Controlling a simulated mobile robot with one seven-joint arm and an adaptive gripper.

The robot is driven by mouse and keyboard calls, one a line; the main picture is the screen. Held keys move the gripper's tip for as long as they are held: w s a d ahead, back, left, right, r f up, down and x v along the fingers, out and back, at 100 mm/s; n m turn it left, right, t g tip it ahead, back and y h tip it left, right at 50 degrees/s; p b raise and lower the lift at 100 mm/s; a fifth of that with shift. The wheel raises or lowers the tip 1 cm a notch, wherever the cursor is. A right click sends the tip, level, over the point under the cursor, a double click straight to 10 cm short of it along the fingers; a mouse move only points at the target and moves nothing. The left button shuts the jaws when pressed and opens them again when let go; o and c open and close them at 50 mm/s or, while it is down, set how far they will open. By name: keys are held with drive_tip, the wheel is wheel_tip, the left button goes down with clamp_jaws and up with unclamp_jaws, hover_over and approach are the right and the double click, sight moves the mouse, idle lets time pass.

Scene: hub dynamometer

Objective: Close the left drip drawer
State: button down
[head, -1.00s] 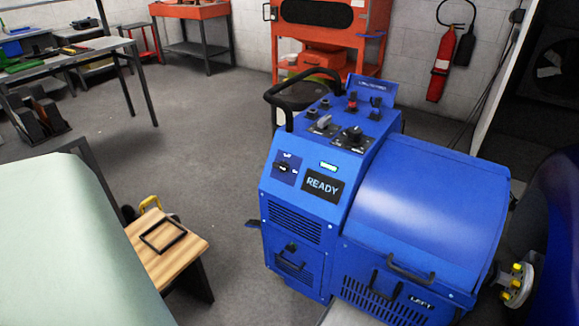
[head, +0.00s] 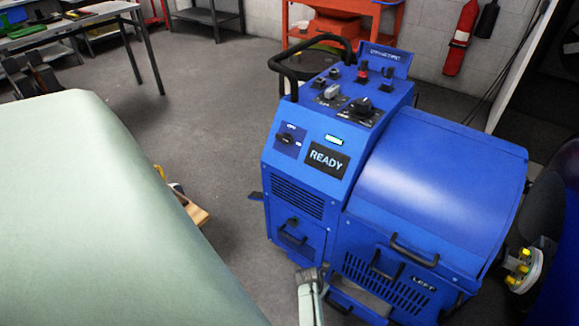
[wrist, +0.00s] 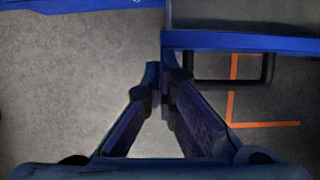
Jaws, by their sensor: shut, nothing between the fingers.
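The left drip drawer (head: 362,296) stands open at the bottom of the blue machine, below the LEFT label, with its grey inside showing. In the wrist view its blue front (wrist: 240,42) runs across the upper right, with a black bar handle (wrist: 230,82) on it. My gripper (wrist: 162,72) is shut and empty. Its fingertips appear just left of the drawer front's left end and the handle; I cannot tell whether they touch. In the head view, part of my arm (head: 309,292) shows at the bottom, left of the drawer; the fingertips cannot be made out there.
The blue machine (head: 325,159) has a READY display, a vented side and a rounded cover (head: 440,180). Another black handle (head: 292,236) is on its left panel. A yellow-studded hub (head: 522,270) is at the right. Open grey floor (head: 200,130) lies to the left.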

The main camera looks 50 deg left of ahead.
drive_tip(key=shift+w+a, duration=0.15)
drive_tip(key=shift+w, duration=0.45)
drive_tip(key=shift+w+a, duration=0.15)
drive_tip(key=shift+w, duration=0.45)
drive_tip(key=shift+s, duration=0.1)
